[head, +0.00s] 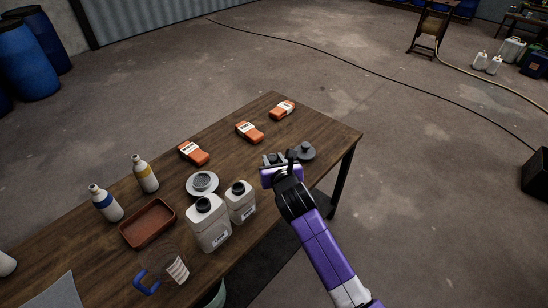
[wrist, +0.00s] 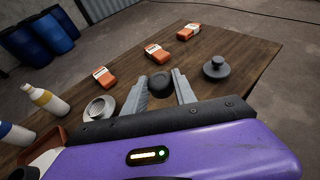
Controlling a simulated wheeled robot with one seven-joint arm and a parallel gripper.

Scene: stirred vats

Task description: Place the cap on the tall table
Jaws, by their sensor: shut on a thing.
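My gripper (head: 274,158) is over the right part of the long wooden table (head: 325,133). In the wrist view, its two grey fingers (wrist: 160,77) are shut on a round black cap (wrist: 160,84). The cap sits between the fingertips, with the tabletop behind it. In the head view the gripper and wrist mostly hide the cap. I cannot tell how high it is above the table. A tall, narrow wooden stand (head: 432,24), possibly the tall table, is far off at the upper right of the head view.
A grey knobbed lid-like piece (head: 304,151) lies right of my gripper. Orange-and-white packs (head: 249,132), a grey ring-shaped dish (head: 202,184), white jugs (head: 208,225), bottles (head: 146,174) and a brown tray (head: 147,239) stand leftward.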

